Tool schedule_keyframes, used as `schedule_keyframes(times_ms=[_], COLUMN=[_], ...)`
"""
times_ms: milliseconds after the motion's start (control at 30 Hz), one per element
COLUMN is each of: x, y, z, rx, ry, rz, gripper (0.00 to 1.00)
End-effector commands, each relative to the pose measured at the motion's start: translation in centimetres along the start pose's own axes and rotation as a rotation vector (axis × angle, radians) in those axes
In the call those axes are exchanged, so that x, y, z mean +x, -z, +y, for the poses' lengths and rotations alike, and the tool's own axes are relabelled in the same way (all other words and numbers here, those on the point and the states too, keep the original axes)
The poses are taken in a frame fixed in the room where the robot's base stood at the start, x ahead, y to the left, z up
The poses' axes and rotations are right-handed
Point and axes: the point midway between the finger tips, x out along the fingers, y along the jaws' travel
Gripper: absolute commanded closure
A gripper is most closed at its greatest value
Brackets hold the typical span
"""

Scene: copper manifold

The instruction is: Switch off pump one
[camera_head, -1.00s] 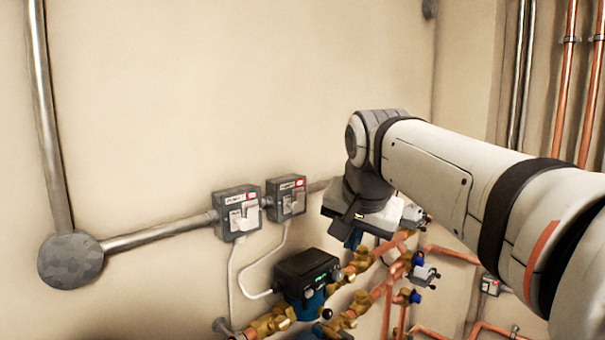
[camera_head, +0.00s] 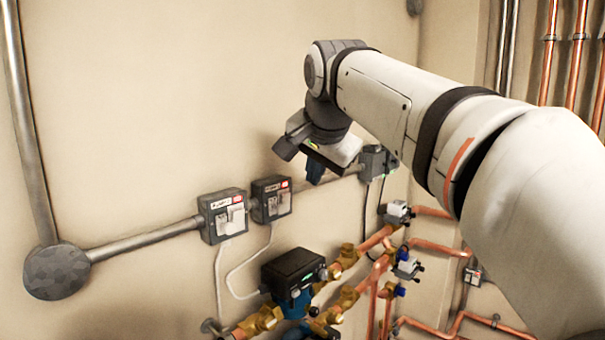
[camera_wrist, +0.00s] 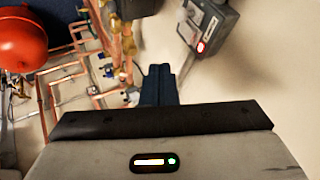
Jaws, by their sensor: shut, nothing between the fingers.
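Two grey switch boxes sit side by side on the wall in the head view, a left one (camera_head: 222,215) and a right one (camera_head: 271,199). Each has a white rocker and a small red-marked label too small to read, so I cannot tell which is pump one's. My gripper (camera_head: 315,173) is shut and empty, to the right of the right box and apart from it. Its blue fingers also show in the wrist view (camera_wrist: 159,84). There, a grey box (camera_wrist: 208,25) with a red mark is up and to the right of the fingertips. A black-topped pump (camera_head: 292,270) with a green display is below.
A third grey box (camera_head: 377,162) is on the wall just right of my gripper. Copper pipes (camera_head: 430,245) and brass valves (camera_head: 345,257) fill the lower right. A red round vessel (camera_wrist: 27,42) shows in the wrist view. The wall above the boxes is bare.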

Motion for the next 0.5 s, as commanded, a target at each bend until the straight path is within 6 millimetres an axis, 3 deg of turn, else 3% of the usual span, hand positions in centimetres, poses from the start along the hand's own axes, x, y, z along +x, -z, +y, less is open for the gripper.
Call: schedule_keyframes(times_ms=[367, 500], x=[8.0, 8.7], y=[0.0, 0.2], z=[0.0, -2.2], rx=[0.0, -0.004], ry=[-0.004, -0.001], rz=[-0.003, -0.003], gripper=[1.0, 1.0])
